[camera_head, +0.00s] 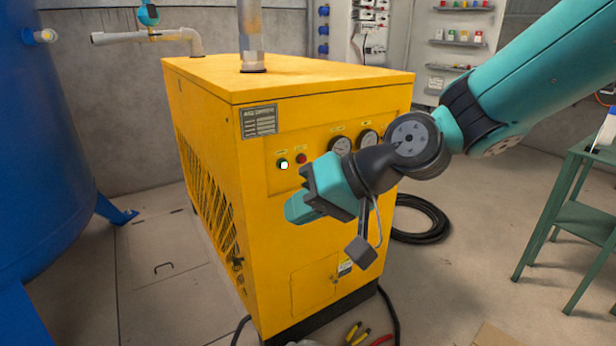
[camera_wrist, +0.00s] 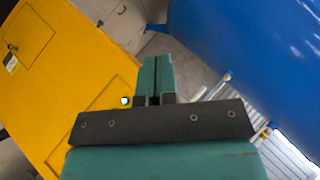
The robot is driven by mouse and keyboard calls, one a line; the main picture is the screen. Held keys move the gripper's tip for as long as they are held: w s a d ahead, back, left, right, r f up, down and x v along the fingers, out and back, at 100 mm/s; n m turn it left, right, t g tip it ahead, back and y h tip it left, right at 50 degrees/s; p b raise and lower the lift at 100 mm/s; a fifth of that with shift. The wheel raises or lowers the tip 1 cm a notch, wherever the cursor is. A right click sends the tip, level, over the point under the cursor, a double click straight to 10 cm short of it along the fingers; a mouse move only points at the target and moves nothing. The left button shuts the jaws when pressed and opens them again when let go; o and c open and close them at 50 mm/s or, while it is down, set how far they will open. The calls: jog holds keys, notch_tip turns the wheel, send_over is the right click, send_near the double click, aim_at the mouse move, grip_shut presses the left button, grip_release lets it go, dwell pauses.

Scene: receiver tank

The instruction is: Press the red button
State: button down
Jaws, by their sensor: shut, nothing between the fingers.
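The red button (camera_head: 301,158) is a small round button on the upper front panel of the yellow machine (camera_head: 215,85). A lit white-green button (camera_head: 283,164) sits just left of it, and a bright round spot like it shows in the wrist view (camera_wrist: 124,101). I cannot make out the red button in the wrist view. My gripper (camera_head: 290,211) is in front of the panel, below and near the two buttons. Its teal fingers are together and empty, as the wrist view (camera_wrist: 156,62) shows. I cannot tell how far the fingertips are from the panel.
A blue tank (camera_head: 40,150) stands at the left. A green table (camera_head: 580,215) is at the right. A coiled black hose (camera_head: 425,235) and pliers (camera_head: 355,333) lie on the floor.

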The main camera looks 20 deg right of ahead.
jog(key=w+d+f+m+t+h+b, duration=0.2)
jog(key=w+d+f+m+t, duration=0.2)
jog(key=w+d+m+t, duration=0.2)
jog(key=w+d+f+m+t+h+b, duration=0.1)
jog(key=w+d+f+m+t+b, duration=0.2)
jog(key=w, duration=1)
jog(key=d+f+m+t, duration=0.2)
jog(key=d+m+t, duration=0.1)
jog(key=d+m, duration=0.2)
jog(key=shift+w+m+h, duration=0.3)
jog(key=shift+m+h, duration=0.1)
jog(key=shift+m, duration=0.5)
jog(key=p, duration=0.4)
send_near(303, 161)
jog(key=x, duration=0.7)
jog(key=shift+w, duration=0.3)
